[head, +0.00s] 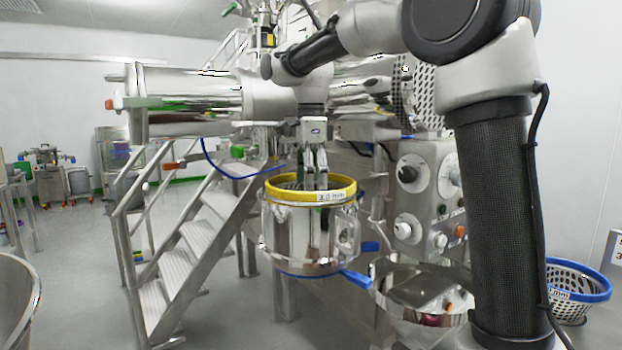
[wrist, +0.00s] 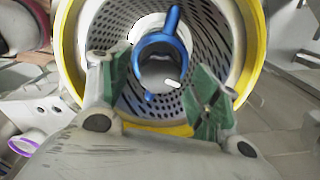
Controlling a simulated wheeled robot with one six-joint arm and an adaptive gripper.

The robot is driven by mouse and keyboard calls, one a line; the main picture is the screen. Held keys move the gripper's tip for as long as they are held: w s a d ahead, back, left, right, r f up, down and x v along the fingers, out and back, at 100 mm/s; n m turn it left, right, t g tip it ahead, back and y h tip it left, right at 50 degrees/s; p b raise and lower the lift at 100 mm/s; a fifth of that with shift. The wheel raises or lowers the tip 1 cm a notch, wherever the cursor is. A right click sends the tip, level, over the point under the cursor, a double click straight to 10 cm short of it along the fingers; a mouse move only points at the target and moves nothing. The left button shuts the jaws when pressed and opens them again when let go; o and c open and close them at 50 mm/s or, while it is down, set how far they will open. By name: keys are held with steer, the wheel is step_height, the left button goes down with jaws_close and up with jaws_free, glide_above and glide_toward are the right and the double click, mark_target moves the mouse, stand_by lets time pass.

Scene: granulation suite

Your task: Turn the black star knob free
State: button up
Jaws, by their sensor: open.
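I cannot make out a black star knob in either view. My gripper (head: 316,178) points down over the mouth of a steel vessel with a yellow rim (head: 283,197). In the wrist view my gripper (wrist: 163,92) is open, its green fingertips apart with nothing between them touching. Beyond the fingertips lies a perforated metal screen (wrist: 107,30) inside the yellow rim. A blue ring-shaped part (wrist: 176,43) with a raised arm sits in the middle of the screen. A small white piece shows by the ring. The vessel's inside is hidden in the head view.
Blue handles (head: 357,280) stick out at the vessel's lower right, above a steel bowl (head: 420,300). Steel stairs (head: 180,262) stand at left. A blue-rimmed basket (head: 577,300) is far right.

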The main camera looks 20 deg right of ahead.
steer(key=c, duration=1)
